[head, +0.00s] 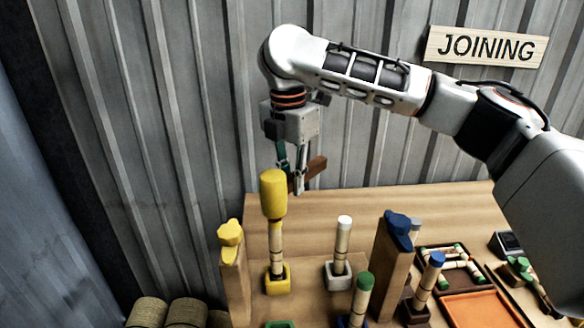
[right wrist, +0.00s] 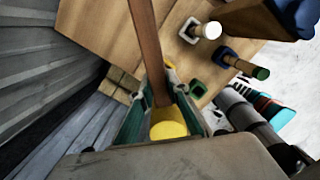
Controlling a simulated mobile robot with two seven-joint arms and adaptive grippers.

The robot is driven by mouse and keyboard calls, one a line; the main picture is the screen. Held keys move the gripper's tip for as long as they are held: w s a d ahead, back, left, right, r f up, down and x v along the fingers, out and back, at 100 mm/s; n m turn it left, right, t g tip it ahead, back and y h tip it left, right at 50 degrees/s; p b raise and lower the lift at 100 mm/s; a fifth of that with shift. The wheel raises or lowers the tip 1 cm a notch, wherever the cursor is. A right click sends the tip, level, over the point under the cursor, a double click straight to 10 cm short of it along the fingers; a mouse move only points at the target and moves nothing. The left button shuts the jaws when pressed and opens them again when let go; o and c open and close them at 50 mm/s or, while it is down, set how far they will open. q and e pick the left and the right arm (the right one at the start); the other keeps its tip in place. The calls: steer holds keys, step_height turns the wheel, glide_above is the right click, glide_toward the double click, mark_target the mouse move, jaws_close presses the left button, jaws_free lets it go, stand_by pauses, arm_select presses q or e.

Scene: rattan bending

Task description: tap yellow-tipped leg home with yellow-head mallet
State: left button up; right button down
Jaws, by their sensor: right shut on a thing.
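My right gripper (head: 291,178) is shut on the mallet's brown handle (head: 316,168), high over the back of the bench. The mallet's yellow head (head: 273,194) stands in line with the yellow-tipped leg (head: 276,247) and just above it in the picture. I cannot tell whether head and leg touch. The leg stands upright in a yellow socket (head: 278,279). In the right wrist view the handle (right wrist: 147,45) runs between the fingers (right wrist: 163,88), and a yellow round end (right wrist: 168,124) shows close to the palm. My left gripper is not in view.
A white-tipped leg (head: 342,246), green-tipped leg (head: 362,296) and blue-tipped leg (head: 430,275) stand nearby. An orange tray (head: 476,306) lies at right.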

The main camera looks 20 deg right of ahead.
steer(key=shift+f, duration=0.9)
steer(key=shift+r, duration=1.55)
steer(key=shift+f, duration=0.1)
step_height(320, 180, down, 4)
steer(key=shift+r, duration=0.4)
steer(key=shift+r, duration=1.7)
